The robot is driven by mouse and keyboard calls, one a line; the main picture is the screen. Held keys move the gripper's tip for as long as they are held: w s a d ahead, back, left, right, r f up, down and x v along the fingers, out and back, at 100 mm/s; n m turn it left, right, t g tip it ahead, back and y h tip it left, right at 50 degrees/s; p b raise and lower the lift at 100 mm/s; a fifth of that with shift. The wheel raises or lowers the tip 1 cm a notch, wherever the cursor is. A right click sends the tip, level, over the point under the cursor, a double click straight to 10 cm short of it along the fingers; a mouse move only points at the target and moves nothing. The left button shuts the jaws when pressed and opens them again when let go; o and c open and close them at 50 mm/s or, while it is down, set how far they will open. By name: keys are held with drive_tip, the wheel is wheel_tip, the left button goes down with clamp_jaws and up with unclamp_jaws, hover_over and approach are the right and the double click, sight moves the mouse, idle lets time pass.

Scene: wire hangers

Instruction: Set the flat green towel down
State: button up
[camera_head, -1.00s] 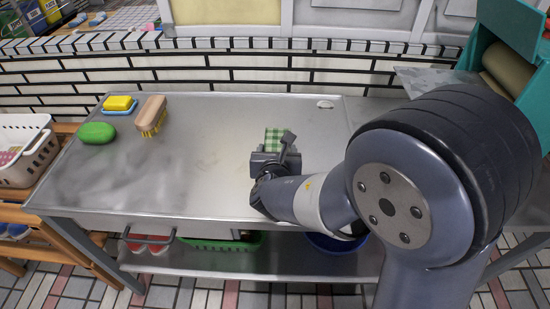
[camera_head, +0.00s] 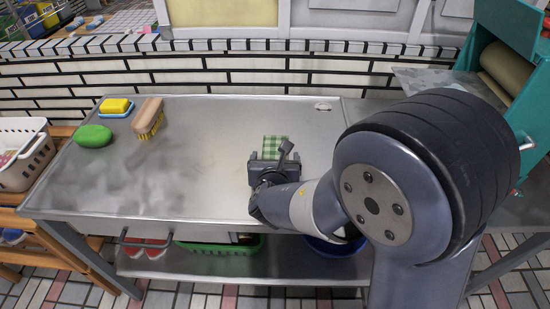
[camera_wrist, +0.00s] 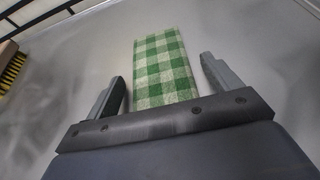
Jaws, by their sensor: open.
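The green and white checked towel (camera_head: 270,145) lies flat on the metal table, just beyond my gripper. In the wrist view the towel (camera_wrist: 164,68) is a narrow strip running away between my two fingers, with a gap on each side. My gripper (camera_wrist: 165,85) is open, and neither finger touches the towel there. In the head view my gripper (camera_head: 279,163) is low over the table at the towel's near end. The towel's near end is hidden behind the gripper body.
The metal table (camera_head: 200,180) is clear around the towel. At its left are a green soap (camera_head: 94,136), a yellow sponge on a blue dish (camera_head: 116,106) and a wooden brush (camera_head: 148,117). A white basket (camera_head: 25,155) stands further left. A teal machine (camera_head: 510,70) is at the right.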

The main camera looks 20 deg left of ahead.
drive_tip(key=shift+r, duration=0.25)
drive_tip(key=p+v, duration=0.2)
drive_tip(key=v, duration=1)
drive_tip(key=shift+s+f+p, duration=0.1)
drive_tip(key=shift+p, duration=0.2)
drive_tip(key=shift+d, duration=0.1)
